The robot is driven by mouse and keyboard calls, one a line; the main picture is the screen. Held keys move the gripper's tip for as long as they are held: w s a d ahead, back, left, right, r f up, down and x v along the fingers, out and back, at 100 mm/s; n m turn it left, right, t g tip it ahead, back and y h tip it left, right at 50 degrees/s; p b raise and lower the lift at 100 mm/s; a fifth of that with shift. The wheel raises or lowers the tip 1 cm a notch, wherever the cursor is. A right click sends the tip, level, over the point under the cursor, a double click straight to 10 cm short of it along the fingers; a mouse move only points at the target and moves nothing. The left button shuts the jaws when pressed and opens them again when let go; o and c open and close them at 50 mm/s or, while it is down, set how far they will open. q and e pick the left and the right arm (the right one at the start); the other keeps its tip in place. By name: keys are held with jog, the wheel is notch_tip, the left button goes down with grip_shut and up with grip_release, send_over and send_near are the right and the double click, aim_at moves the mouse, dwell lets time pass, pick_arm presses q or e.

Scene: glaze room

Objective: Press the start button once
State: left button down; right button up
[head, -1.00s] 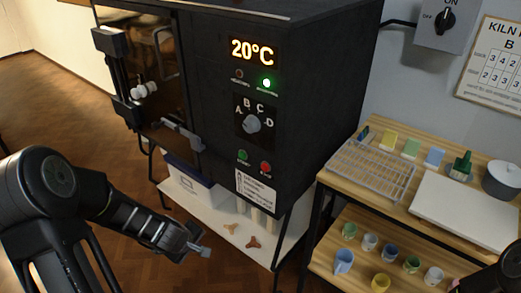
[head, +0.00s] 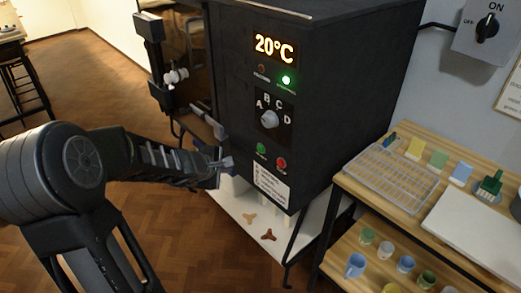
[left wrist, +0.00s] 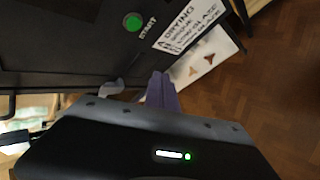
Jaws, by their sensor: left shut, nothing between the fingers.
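The green start button (head: 261,149) is on the front of the black kiln (head: 330,100), below the dial and left of a red button (head: 281,163). My left gripper (head: 228,163) is shut and empty, a little left of and below the start button in the head view. I see no contact with the button. Its closed fingers (left wrist: 160,90) also show in the left wrist view, below the button in the picture. My right gripper is out of view.
The display (head: 274,47) reads 20°C, with a green light (head: 286,80) lit below it. A selector dial (head: 269,119) is above the buttons. Door hardware (head: 208,122) juts out on the left. A wooden table (head: 345,180) with a wire rack stands right.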

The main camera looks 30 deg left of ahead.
aim_at(260, 149)
pick_arm(q)
jog(key=shift+w, duration=0.15)
jog(key=w+d, duration=0.2)
jog(key=w, duration=0.6)
jog(key=shift+d+b, duration=0.25)
jog(key=shift+b, duration=0.05)
jog(key=shift+w, duration=0.25)
dwell(1.7)
jog(key=shift+w+d, duration=0.1)
jog(key=shift+w, duration=0.1)
jog(key=shift+w+d, duration=0.15)
jog(key=shift+w, duration=0.3)
dwell(0.6)
jog(key=shift+s, duration=0.15)
dwell(0.3)
jog(key=shift+s+a, duration=0.25)
jog(key=shift+s, duration=0.45)
